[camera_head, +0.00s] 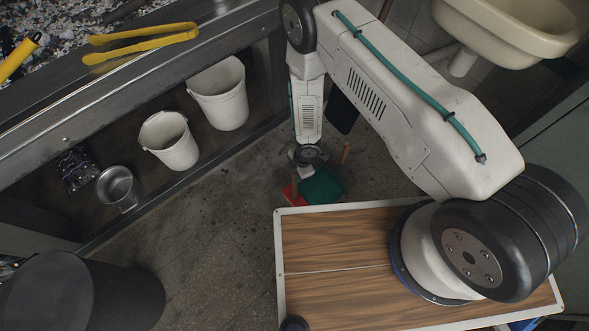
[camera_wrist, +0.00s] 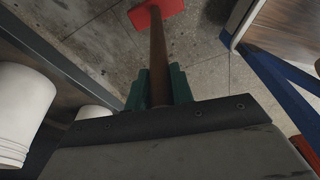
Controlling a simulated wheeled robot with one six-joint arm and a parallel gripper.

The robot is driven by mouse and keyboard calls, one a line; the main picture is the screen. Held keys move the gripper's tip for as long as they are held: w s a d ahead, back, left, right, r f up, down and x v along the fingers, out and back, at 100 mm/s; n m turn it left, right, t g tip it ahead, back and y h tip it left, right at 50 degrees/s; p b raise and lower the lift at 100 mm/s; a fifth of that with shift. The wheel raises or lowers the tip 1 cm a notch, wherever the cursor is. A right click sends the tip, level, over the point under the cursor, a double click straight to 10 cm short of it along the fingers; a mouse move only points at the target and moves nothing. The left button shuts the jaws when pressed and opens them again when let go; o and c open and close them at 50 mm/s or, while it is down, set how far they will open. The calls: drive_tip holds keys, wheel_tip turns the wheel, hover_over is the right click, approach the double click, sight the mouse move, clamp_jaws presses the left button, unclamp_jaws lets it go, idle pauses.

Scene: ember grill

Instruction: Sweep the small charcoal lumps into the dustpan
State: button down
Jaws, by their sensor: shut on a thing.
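My gripper (camera_wrist: 158,84) is shut around a brown wooden handle (camera_wrist: 157,50) in the wrist view. The handle ends in a flat red head (camera_wrist: 155,13) at or near the floor. In the head view my gripper (camera_head: 307,168) is low over the floor, and part of the red head (camera_head: 290,194) shows below it. Small dark specks (camera_head: 187,214) lie on the floor at left; I cannot tell which are charcoal lumps.
Two white buckets (camera_head: 219,95) and a metal pot (camera_head: 118,187) stand under the grill counter (camera_head: 120,95). Yellow tongs (camera_head: 140,42) lie on the counter. A dark drum (camera_head: 80,292) stands at lower left. A sink (camera_head: 510,30) is at upper right. The floor between is mostly clear.

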drive_tip(key=shift+x, duration=1.05)
drive_tip(key=shift+d+x, duration=0.45)
drive_tip(key=shift+x, duration=1.8)
drive_tip(key=shift+w+d, duration=4.25)
drive_tip(key=shift+d, duration=1.7)
drive_tip(key=a+v, duration=0.1)
drive_tip(key=v, duration=0.6)
drive_tip(key=shift+s+a+r, duration=0.25)
drive_tip(key=shift+s+a, duration=0.05)
drive_tip(key=shift+s, duration=0.1)
drive_tip(key=a, duration=0.1)
drive_tip(key=s+a+m, duration=0.1)
drive_tip(key=a, duration=0.1)
drive_tip(key=shift+s+a+f, duration=0.2)
drive_tip(key=shift+a+f, duration=0.05)
drive_tip(key=shift+f, duration=0.05)
